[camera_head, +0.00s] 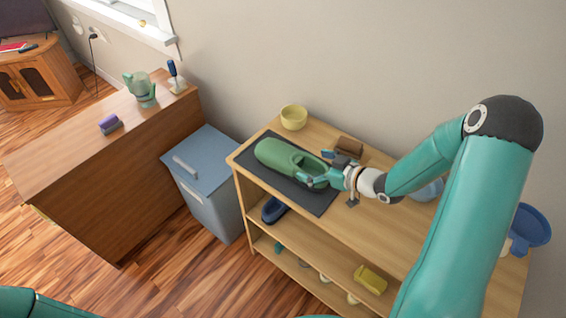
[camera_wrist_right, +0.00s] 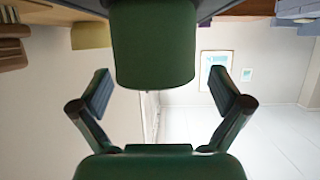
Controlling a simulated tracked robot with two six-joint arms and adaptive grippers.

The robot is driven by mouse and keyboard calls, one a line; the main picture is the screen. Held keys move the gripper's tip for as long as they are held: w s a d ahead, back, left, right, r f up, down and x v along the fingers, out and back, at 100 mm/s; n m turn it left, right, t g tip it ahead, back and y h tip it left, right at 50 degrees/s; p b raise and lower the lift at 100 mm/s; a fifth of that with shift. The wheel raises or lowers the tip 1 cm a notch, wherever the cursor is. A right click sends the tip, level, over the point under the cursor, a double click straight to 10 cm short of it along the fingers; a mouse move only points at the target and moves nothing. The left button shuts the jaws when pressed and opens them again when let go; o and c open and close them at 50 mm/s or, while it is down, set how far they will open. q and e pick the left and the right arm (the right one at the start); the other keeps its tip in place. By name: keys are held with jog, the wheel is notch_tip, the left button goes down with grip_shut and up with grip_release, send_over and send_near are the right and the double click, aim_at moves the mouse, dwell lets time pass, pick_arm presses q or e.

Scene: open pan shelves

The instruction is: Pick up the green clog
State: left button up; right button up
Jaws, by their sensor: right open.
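The green clog (camera_head: 278,154) lies on a dark mat (camera_head: 317,203) on the top board of the wooden shelf. Its rounded toe points left and its open heel end faces my right gripper (camera_head: 318,180). The right gripper is open at the clog's heel end. In the right wrist view the clog (camera_wrist_right: 153,45) sits centred between the spread fingers of my right gripper (camera_wrist_right: 160,85), with a visible gap on each side. My left gripper is not in view.
A yellow bowl (camera_head: 293,118) stands behind the clog, and a brown block (camera_head: 349,146) lies behind my right gripper. A dark blue shoe (camera_head: 273,210) and a yellow object (camera_head: 370,279) are on lower boards. A blue-grey bin (camera_head: 212,190) stands left of the shelf.

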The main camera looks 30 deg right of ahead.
jog(key=shift+x, duration=1.05)
jog(key=shift+c, duration=0.2)
jog(key=c, duration=1.3)
jog(key=shift+c, duration=0.4)
jog(key=shift+r, duration=0.15)
